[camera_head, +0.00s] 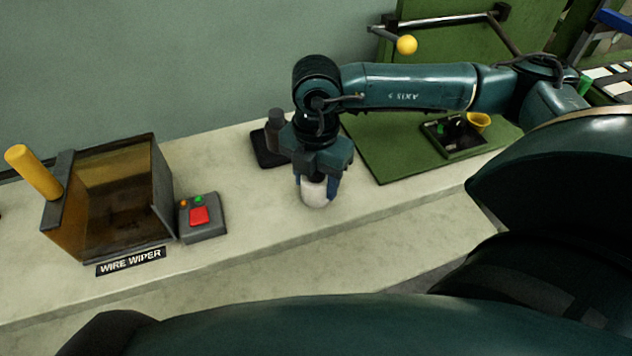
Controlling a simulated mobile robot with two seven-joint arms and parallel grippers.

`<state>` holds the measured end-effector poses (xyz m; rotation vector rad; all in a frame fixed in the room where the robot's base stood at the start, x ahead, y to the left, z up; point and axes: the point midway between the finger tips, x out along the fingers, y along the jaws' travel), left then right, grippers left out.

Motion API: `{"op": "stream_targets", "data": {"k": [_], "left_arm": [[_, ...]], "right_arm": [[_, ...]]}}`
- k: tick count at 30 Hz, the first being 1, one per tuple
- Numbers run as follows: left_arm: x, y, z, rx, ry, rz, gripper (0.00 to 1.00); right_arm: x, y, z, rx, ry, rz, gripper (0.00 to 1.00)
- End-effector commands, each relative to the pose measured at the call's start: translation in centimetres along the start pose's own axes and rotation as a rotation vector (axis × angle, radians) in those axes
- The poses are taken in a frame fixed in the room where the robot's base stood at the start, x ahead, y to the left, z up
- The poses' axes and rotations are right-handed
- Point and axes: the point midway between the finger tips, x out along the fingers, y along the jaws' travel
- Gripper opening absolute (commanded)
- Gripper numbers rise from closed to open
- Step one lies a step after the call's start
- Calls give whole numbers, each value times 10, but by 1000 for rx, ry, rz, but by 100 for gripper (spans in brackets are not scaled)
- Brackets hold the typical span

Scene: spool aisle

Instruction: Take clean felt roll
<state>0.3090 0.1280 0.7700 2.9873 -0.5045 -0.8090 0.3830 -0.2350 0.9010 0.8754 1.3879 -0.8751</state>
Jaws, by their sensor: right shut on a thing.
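My right gripper (318,184) points down over the front part of the bench. It is shut on a white felt roll (314,194), whose lower part shows between the blue fingers. The roll looks upright. I cannot tell whether its lower end touches the bench. The upper part of the roll is hidden by the fingers. My left gripper is not in view.
An amber wire wiper box (123,205) with a yellow handle (33,172) stands at left. A control box (201,216) sits beside it. A dark stand (270,147) is behind my gripper. A green mat (390,155) holds a black tray (452,138) and yellow cup (478,122).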

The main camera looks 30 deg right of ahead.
Motion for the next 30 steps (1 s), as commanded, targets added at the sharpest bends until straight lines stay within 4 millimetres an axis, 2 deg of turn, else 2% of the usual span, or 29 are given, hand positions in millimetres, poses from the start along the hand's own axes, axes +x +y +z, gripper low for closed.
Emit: {"op": "stream_targets", "data": {"k": [1,6,13,16,27,30], "left_arm": [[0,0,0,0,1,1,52],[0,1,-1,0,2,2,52],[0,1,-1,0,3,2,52],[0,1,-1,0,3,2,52],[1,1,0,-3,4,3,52],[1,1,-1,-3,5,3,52]], "right_arm": [[0,0,0,0,0,0,38],[0,0,0,0,0,0,24],[-1,0,0,0,0,1,24],[-9,1,0,0,0,2,24],[-78,1,0,-1,-2,4,24],[-92,1,0,-1,-1,3,24]]}}
